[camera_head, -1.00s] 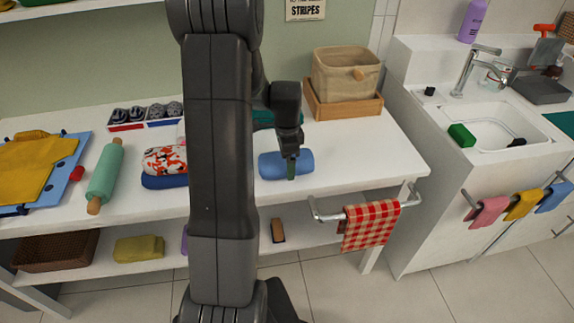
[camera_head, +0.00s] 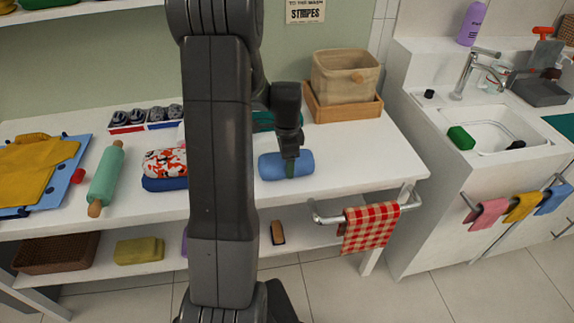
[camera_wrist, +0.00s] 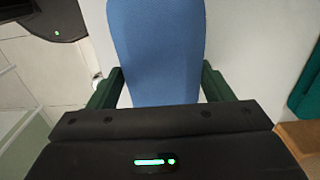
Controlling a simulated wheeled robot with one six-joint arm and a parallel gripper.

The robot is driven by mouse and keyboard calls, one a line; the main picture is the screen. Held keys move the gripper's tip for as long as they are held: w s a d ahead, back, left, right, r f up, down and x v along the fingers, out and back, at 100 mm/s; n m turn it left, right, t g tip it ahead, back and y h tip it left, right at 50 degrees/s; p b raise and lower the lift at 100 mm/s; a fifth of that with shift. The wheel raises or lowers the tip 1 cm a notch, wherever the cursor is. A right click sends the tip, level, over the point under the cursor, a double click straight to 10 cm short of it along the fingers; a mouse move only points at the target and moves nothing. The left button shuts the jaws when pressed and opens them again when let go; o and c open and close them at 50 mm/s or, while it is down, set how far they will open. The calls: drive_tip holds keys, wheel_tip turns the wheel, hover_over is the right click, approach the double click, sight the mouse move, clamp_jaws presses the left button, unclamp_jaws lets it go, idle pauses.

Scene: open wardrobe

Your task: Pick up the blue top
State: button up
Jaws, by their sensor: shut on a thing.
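The blue top (camera_head: 272,166) is a rolled blue bundle lying on the white table, right of my arm in the head view. My gripper (camera_head: 290,168) reaches down over it from above and is shut on its middle. In the wrist view the blue top (camera_wrist: 157,50) stretches up between the two green fingers of my gripper (camera_wrist: 161,88), one finger along each side. The fingertips are partly hidden by the cloth in the head view.
A red-checked cloth (camera_head: 369,229) hangs on a rail at the front right edge. A green rolling pin (camera_head: 107,172) and folded cloths lie left. The white table (camera_head: 365,160) is clear to the right.

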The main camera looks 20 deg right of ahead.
drive_tip(key=shift+r+p, duration=2.05)
drive_tip(key=shift+r, duration=1.15)
drive_tip(key=shift+s+f, duration=0.1)
